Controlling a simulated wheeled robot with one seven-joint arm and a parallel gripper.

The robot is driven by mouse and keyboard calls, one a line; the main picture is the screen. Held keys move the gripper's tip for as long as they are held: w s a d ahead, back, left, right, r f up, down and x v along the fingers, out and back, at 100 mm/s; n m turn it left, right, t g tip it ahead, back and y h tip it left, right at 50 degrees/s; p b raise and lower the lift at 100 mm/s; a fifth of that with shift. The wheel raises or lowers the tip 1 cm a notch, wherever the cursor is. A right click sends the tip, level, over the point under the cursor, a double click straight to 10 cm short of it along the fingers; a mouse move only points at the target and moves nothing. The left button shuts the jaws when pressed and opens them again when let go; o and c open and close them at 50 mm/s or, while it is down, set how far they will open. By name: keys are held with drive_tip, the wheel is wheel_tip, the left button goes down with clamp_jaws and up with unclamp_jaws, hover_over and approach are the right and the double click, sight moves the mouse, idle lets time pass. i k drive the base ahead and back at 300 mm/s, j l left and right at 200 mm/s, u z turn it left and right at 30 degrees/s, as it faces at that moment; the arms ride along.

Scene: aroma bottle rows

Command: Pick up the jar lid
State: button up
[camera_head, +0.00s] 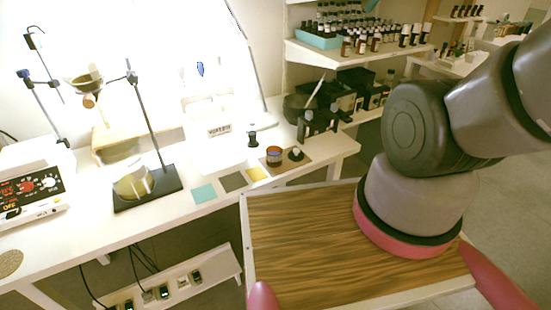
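A small dark lid-like piece with a knob (295,155) sits on the right part of a brown mat (303,164), near the right end of the white bench. It looks like the jar lid, but it is too small to be sure. A small open jar (273,156) with a reddish-brown rim and blue band stands just left of it, apart from it. My gripper is outside the picture. My arm rises at the right and leaves the frame at the right edge, far from the lid.
The white bench (150,222) also bears teal, dark and yellow squares (204,193), a small black-topped bottle (252,138), a stand with a flask (133,184) and a hotplate (30,190). Black equipment (318,120) stands behind the lid. Shelves (345,58) hold several bottles.

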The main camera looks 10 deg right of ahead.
sight(295, 155)
drive_tip(key=i+l+u, duration=0.1)
drive_tip(key=l+u, duration=0.25)
drive_tip(key=l, duration=0.35)
drive_tip(key=l+u, duration=0.3)
drive_tip(key=l, duration=0.4)
